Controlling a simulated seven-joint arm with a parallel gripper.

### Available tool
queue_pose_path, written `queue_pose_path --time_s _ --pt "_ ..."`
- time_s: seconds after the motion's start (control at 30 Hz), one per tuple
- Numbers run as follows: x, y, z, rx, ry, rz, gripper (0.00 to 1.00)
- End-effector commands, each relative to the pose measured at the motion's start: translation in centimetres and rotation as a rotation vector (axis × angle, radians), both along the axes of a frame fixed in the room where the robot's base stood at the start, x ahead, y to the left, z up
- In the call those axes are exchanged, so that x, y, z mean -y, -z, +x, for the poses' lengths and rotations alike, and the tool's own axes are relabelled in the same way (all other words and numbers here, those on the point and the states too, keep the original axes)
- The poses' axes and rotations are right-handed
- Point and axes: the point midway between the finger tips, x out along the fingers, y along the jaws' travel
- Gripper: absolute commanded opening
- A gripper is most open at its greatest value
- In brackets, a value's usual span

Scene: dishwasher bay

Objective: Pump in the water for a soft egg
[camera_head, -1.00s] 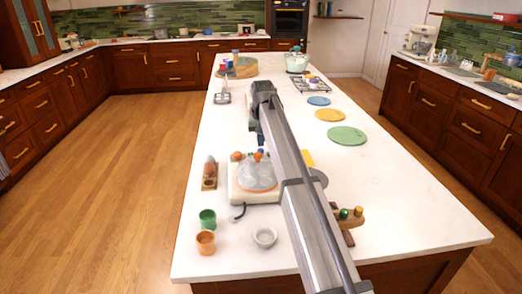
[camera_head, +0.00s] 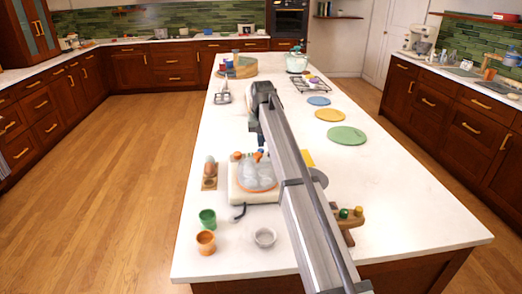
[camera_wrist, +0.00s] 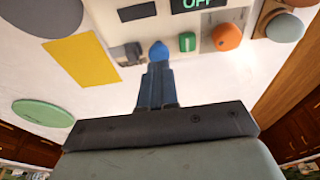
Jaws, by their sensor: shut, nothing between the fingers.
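The egg cooker (camera_head: 240,195) is a pale box with a clear dome (camera_head: 258,178) on the near part of the island. In the wrist view its panel (camera_wrist: 205,45) carries a display reading OFF (camera_wrist: 198,3), a green switch (camera_wrist: 187,42), an orange knob (camera_wrist: 226,37) and a round blue knob (camera_wrist: 158,50). My gripper (camera_wrist: 157,70) is shut and empty, its blue fingers pointing at the blue knob. The fingertips meet the knob in the picture; I cannot tell whether they touch or press it.
A wooden egg holder (camera_head: 210,184) stands left of the cooker. A green cup (camera_head: 207,219), an orange cup (camera_head: 205,243) and a small white bowl (camera_head: 264,237) stand in front. A yellow card (camera_wrist: 84,59) lies beside the cooker. The left island strip is partly clear.

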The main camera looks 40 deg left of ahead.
Motion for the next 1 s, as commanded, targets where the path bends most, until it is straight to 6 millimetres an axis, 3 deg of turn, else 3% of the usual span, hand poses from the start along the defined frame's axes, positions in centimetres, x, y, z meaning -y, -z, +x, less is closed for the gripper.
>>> queue_pose_path --time_s 1.0 --pt "0.0 1.7 0.0 0.000 0.000 0.000 0.00"
